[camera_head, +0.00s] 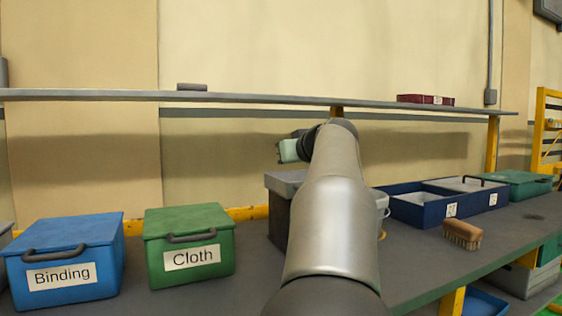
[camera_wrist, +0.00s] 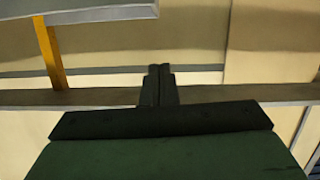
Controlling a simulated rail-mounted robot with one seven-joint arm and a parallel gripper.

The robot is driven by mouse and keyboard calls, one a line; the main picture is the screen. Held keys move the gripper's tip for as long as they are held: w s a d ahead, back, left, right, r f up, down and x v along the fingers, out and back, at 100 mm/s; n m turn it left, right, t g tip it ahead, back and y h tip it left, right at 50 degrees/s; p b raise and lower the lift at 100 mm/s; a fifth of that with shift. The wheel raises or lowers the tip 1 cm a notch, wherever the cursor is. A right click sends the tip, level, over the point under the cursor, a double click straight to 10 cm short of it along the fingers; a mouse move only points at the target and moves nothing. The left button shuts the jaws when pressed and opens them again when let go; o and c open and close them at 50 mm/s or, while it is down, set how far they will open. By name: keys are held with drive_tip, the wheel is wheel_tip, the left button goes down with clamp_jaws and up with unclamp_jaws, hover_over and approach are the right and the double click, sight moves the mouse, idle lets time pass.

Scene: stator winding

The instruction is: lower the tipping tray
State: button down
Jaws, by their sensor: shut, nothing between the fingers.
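I cannot tell for sure which thing is the tipping tray. A grey-topped container (camera_head: 283,184) with a darker side stands on the bench behind my arm, which hides much of it. My gripper shows in the wrist view (camera_wrist: 159,72) as two dark fingers pressed together with nothing between them. In the head view, the pale green hand end (camera_head: 289,151) sits above the grey-topped container and below the shelf, pointing left. The fingertips are not clear there.
A blue Binding box (camera_head: 98,262) and a green Cloth box (camera_head: 212,240) stand at left. A blue divided tray (camera_head: 408,211), a brush (camera_head: 462,232) and a green case (camera_head: 522,180) are at right. A long shelf (camera_head: 250,97) runs above.

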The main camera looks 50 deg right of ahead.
drive_tip(key=shift+v, duration=1.65)
drive_tip(key=w+a+f+g+y+p, duration=0.25)
drive_tip(key=a+p, duration=0.25)
drive_tip(key=a, duration=0.3)
drive_tip(key=w+a+f+n+g+y+p, duration=0.1)
drive_tip(key=a+f+y+p, duration=0.1)
drive_tip(key=a+f+p, duration=0.45)
drive_tip(key=w+a+g+y+p, duration=0.2)
drive_tip(key=a+y+p, duration=0.15)
drive_tip(key=a, duration=0.65)
drive_tip(key=s+a+f+n+g+p, duration=0.1)
drive_tip(key=s+a+f+g+p, duration=0.15)
drive_tip(key=s+a+p, duration=0.35)
drive_tip(key=s+a+f+n+g+p, duration=0.1)
drive_tip(key=s+a+f+g+p, duration=0.2)
drive_tip(key=a, duration=0.5)
drive_tip(key=s+a+f+g+p, duration=0.1)
drive_tip(key=s+a+f+p, duration=0.1)
drive_tip(key=s, duration=0.3)
drive_tip(key=s+a+f+n+g+h+p, duration=0.1)
drive_tip(key=s+a+f+p, duration=0.1)
drive_tip(key=s, duration=0.4)
drive_tip(key=shift+s+f+n+h, duration=0.2)
drive_tip(key=shift+s+n+h, duration=0.05)
drive_tip(key=shift+n+h, duration=0.05)
